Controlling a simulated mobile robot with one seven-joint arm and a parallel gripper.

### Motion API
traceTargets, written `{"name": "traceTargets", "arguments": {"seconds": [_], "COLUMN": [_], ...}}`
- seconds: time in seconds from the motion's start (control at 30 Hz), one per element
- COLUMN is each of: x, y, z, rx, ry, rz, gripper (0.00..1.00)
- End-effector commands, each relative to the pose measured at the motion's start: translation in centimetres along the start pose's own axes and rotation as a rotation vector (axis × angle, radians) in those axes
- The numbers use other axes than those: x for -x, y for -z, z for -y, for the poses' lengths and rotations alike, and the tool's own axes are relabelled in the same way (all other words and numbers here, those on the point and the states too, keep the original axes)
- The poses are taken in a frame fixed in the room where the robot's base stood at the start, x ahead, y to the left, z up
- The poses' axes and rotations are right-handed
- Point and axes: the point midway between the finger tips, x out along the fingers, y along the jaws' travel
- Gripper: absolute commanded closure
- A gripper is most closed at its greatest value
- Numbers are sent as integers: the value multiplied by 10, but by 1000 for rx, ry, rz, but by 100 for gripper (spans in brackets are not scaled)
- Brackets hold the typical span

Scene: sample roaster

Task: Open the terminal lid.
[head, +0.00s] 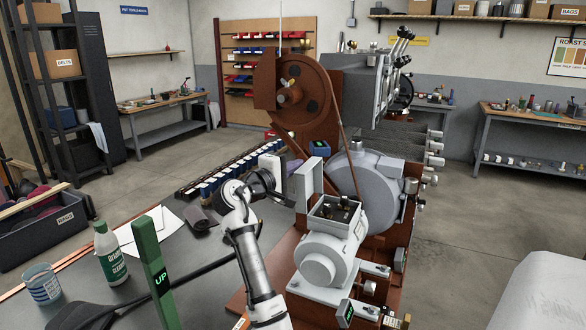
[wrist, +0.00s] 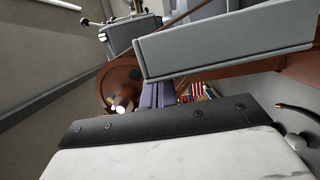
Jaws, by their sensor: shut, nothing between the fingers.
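The motor's grey terminal box (head: 336,210) has its top open, with small dark and brass-coloured parts visible inside. The terminal lid (head: 306,186) stands upright along the left edge of the box. In the wrist view a grey slab, apparently the lid (wrist: 225,42), crosses the upper right close ahead. My gripper (head: 284,183) is just left of the lid, shut and empty. Its fingertips are hard to make out, and I cannot tell whether they touch the lid.
The big belt wheel (head: 302,90) and its belt rise behind the box. A green post (head: 157,268) marked UP stands at front left. A bottle (head: 110,252), a glass (head: 43,284) and paper lie on the dark bench at left. Small blue-and-white containers (head: 222,180) line the bench behind my arm.

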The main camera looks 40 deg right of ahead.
Motion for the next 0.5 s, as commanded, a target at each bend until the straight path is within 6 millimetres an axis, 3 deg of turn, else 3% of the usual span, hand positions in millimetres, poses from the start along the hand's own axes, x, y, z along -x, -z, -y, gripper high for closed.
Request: {"name": "traceTargets", "arguments": {"seconds": [0.23,0.5], "x": [15,72], "y": [1,1], "z": [3,4], "rx": [-1,-2], "ry": [-1,-2], "rz": [-2,-4], "gripper": [100,100]}}
